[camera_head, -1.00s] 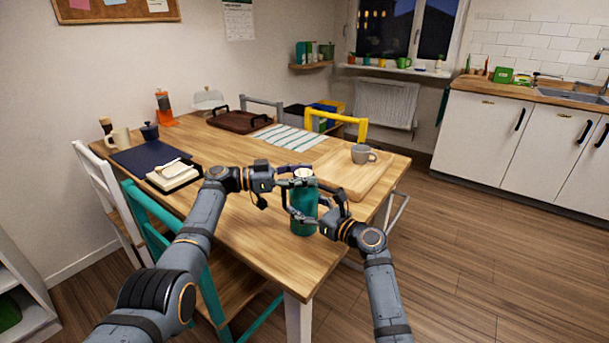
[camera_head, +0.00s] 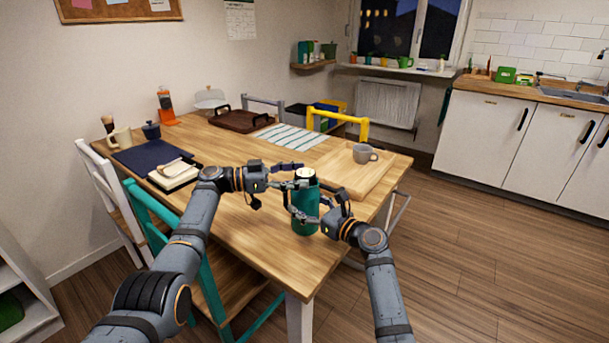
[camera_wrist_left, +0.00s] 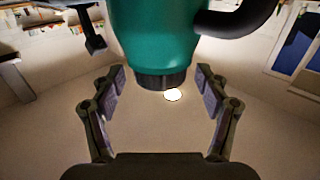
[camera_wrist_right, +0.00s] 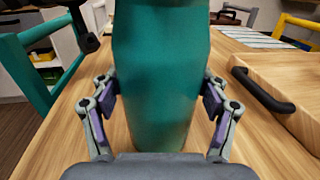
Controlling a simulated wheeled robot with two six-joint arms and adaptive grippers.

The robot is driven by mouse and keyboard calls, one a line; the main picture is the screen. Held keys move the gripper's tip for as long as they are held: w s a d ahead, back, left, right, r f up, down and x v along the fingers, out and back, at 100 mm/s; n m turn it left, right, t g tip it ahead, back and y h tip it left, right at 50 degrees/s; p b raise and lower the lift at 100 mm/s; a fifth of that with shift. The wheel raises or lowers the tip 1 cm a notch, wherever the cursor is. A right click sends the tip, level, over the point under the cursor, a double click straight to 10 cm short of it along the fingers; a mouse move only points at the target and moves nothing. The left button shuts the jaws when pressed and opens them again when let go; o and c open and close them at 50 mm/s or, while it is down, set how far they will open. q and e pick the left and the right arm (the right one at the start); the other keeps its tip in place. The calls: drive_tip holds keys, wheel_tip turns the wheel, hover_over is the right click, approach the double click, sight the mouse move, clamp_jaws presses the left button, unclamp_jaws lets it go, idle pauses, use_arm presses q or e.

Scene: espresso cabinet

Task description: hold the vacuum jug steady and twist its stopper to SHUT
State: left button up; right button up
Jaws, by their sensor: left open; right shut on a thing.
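The teal vacuum jug (camera_head: 305,210) stands upright near the front right part of the wooden table. Any SHUT mark is too small to read. My left gripper (camera_head: 298,175) is open, its fingers apart on either side of the stopper without visible contact. My right gripper (camera_head: 306,213) is shut on the jug's body, one finger on each side; the right wrist view shows the teal body (camera_wrist_right: 160,80) between them.
A wooden board (camera_head: 350,182) with a grey mug (camera_head: 362,154) lies right of the jug. A teal chair (camera_head: 155,215) stands at the table's left side.

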use_arm(q)
drive_tip(key=s+a, duration=0.1)
drive_tip(key=a, duration=0.9)
drive_tip(key=shift+s, duration=0.2)
drive_tip(key=s+d+r+n+t+h, duration=0.1)
drive_tip(key=s+d+r+n+t, duration=0.25)
drive_tip(key=s+n+t, duration=0.4)
drive_tip(key=w+d+f+t+y, duration=0.1)
drive_tip(key=w+d+y, duration=0.1)
drive_tip(key=w, duration=0.1)
drive_tip(key=w+d+f+t+y, duration=0.1)
drive_tip(key=w+d+y, duration=0.1)
drive_tip(key=w+d, duration=0.1)
drive_tip(key=w+d+f+t+y, duration=0.1)
drive_tip(key=w+d+y, duration=0.1)
drive_tip(key=w+d, duration=0.1)
drive_tip(key=shift+w+d+f+y, duration=0.1)
drive_tip(key=shift+d+f+y, duration=0.2)
drive_tip(key=shift+f, duration=0.1)
drive_tip(key=shift+a, duration=0.1)
